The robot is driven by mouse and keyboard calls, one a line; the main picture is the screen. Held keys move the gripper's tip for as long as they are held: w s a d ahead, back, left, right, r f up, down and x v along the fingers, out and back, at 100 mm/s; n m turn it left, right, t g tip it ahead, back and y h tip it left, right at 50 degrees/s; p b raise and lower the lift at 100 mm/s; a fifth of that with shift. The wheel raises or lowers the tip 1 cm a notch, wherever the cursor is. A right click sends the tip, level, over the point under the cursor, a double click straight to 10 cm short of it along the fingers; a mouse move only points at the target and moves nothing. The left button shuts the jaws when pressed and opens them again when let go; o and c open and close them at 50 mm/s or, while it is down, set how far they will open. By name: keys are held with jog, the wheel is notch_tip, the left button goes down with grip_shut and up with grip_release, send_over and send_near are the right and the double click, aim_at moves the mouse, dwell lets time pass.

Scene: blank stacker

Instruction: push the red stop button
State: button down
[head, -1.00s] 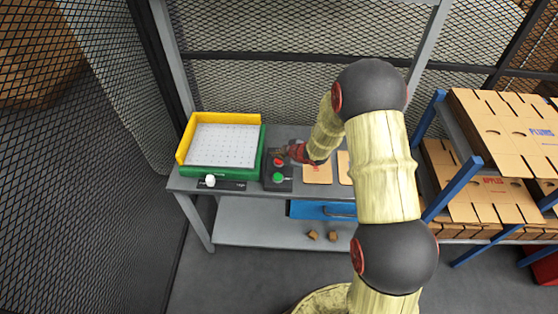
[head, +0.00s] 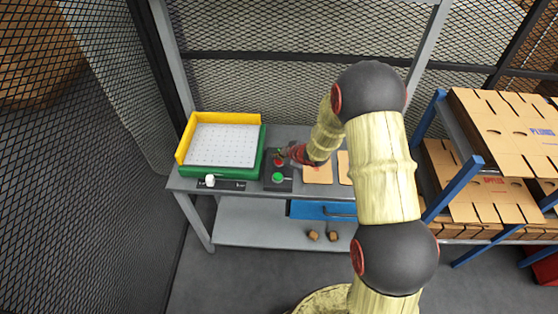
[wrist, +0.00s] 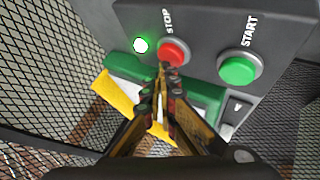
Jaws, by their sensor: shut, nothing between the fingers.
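The red stop button (wrist: 173,52) sits on a dark control box under the word STOP in the wrist view. In the head view the red button (head: 279,161) is on the same box (head: 271,184), on the grey bench. The green start button (wrist: 239,66) is to its right in the wrist view. My gripper (wrist: 163,72) is shut and empty, with its tips at the lower edge of the red button. I cannot tell whether they touch it. In the head view my gripper (head: 284,153) is small, at the box's far end.
A lit round lamp (wrist: 141,45) is left of the red button. The green and yellow tray (head: 264,141) and a white knob (head: 210,180) are left of the box. Flat brown cards (head: 318,174) lie to its right. Mesh fencing (head: 290,85) stands behind the bench.

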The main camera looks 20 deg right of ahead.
aim_at(278, 161)
jog(key=shift+f+b, duration=0.35)
jog(key=shift+f, duration=0.2)
dwell(0.4)
jog(key=shift+r, duration=0.1)
jog(key=shift+r+p, duration=0.85)
notch_tip(278, 161, up, 5)
jog(key=p, duration=0.4)
jog(key=shift+r, duration=0.1)
jog(key=shift+d+f, duration=0.1)
jog(key=shift+f, duration=0.1)
dwell(0.7)
